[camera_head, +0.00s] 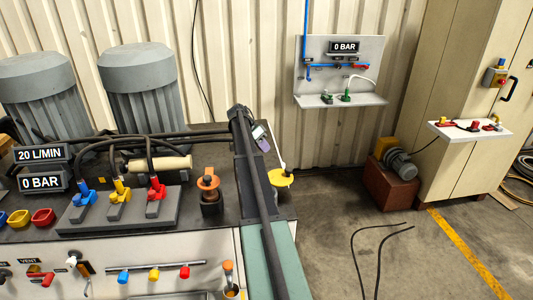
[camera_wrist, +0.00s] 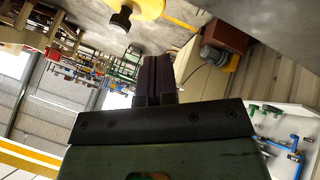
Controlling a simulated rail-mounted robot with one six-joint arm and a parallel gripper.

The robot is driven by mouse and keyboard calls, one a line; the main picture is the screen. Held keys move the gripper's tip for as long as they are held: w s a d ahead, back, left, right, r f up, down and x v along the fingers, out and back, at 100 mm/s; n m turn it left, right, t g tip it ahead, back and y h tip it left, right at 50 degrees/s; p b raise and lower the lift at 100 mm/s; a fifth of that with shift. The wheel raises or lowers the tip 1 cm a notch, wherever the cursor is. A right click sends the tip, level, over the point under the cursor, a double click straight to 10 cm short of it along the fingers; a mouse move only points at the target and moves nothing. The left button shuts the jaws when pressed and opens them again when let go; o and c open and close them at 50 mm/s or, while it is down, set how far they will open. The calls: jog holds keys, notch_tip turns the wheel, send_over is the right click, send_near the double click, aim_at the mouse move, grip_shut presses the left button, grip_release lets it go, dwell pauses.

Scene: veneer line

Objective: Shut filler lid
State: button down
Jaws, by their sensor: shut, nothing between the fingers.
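A round yellow disc, which looks like the filler lid (camera_head: 283,179), is at the right end of the dark machine top in the head view, with a pale rod rising beside it. In the wrist view the yellow disc (camera_wrist: 140,6) is cut off by the top edge, with a dark knob (camera_wrist: 120,20) on it. My gripper (camera_head: 264,145) is just above and left of the disc in the head view, apart from it. Its dark fingers (camera_wrist: 157,62) are together and empty in the wrist view. I cannot tell the lid's hinge or the opening it covers.
An orange-topped fitting (camera_head: 208,183) stands left of my arm. Blue, yellow and red valves (camera_head: 118,197) with hoses are further left. A wall panel (camera_head: 340,70) and a brown box with a motor (camera_head: 390,185) are at the right. Loose cables lie on the floor.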

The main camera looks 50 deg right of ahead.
aim_at(281, 172)
jog(key=b+x, duration=0.4)
jog(key=x, duration=0.1)
jog(key=b+x, duration=0.2)
jog(key=x, duration=0.1)
jog(key=shift+w+a+f, duration=0.2)
jog(key=shift+f, duration=0.15)
jog(key=s, duration=0.2)
jog(key=s+r+p, duration=0.1)
jog(key=shift+s+a, duration=0.3)
jog(key=shift+s, duration=0.1)
jog(key=shift+d, duration=0.1)
